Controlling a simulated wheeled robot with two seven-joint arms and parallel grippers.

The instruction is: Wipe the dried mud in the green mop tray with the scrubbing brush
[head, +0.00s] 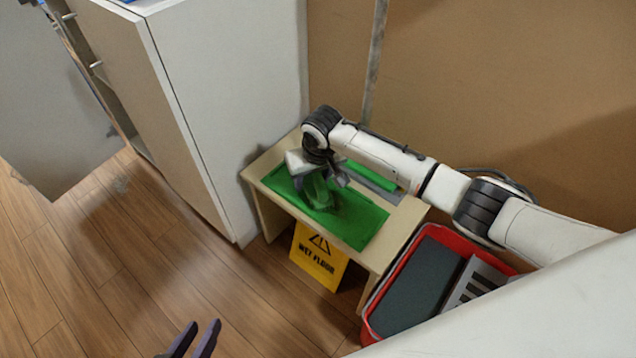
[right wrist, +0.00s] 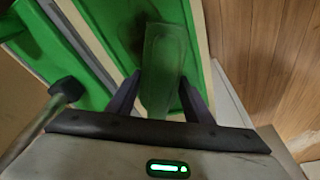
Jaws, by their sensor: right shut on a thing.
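The green mop tray (head: 362,228) lies on a small light wooden table. In the right wrist view, the tray (right wrist: 97,12) shows a dark smear of dried mud (right wrist: 128,24) beside the brush. My right gripper (head: 326,178) is over the left part of the tray, shut on the green scrubbing brush (head: 316,192). In the right wrist view, the brush (right wrist: 163,68) sticks out between both fingers, over the tray. I cannot tell whether its underside touches the tray. My left gripper (head: 202,326) is empty and open above the floor, at the bottom of the head view.
A grey-white cabinet (head: 222,100) stands left of the table. A yellow wet floor sign (head: 318,262) stands at the table's front. A red bucket (head: 372,327) is at the right. A pole (head: 374,60) rises behind. The wooden floor at left is clear.

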